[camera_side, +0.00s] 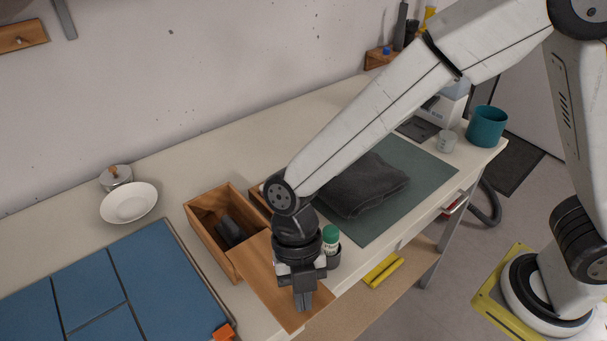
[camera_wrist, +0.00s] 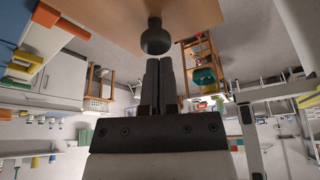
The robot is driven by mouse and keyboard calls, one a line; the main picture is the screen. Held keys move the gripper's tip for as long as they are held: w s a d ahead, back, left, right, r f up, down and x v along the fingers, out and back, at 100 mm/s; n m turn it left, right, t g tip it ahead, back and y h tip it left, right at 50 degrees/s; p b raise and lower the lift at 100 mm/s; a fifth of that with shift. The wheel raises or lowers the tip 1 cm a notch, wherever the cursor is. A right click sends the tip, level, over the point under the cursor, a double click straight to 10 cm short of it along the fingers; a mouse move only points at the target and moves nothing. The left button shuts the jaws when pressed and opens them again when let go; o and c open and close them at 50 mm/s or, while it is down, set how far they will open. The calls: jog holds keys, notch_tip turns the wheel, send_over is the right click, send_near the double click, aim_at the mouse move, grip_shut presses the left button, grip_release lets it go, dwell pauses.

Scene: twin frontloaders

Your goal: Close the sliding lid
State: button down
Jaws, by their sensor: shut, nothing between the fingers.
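A wooden box (camera_side: 201,218) stands on the table with its far part open, and a dark object (camera_side: 229,233) lies inside. Its flat wooden lid (camera_side: 262,274) is slid out toward the table's front edge and covers only the near part. The lid's wood also fills the top of the wrist view (camera_wrist: 108,12). A dark round knob (camera_wrist: 155,38) sticks out from it there; in the side view I cannot make it out. My gripper (camera_side: 303,304) is shut and empty at the lid's near end. In the wrist view its fingertips (camera_wrist: 166,62) are close to the knob; I cannot tell whether they touch.
A green-capped bottle (camera_side: 330,234) stands close right of my gripper. A grey cloth (camera_side: 365,183) lies on a green mat (camera_side: 400,165) further right. A blue panel (camera_side: 165,275) with an orange clip (camera_side: 223,333) lies left of the box. A white plate (camera_side: 129,203) sits behind the panel.

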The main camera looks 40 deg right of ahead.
jog(key=shift+w, duration=0.1)
send_near(247, 257)
jog(key=x, duration=0.5)
jog(key=shift+w+d+f, duration=0.1)
jog(key=shift+w+d, duration=0.1)
jog(key=shift+w, duration=0.2)
jog(key=shift+s, duration=0.1)
dwell(0.4)
jog(key=shift+s+a, duration=0.2)
jog(key=shift+s, duration=0.1)
jog(key=shift+s+a+r, duration=0.3)
jog(key=shift+s+r, duration=0.15)
jog(key=shift+s, duration=0.2)
jog(key=shift+s+a+r, duration=0.35)
jog(key=shift+s+r, duration=0.05)
jog(key=shift+s, duration=0.2)
jog(key=v, duration=0.9)
jog(key=shift+d, duration=0.15)
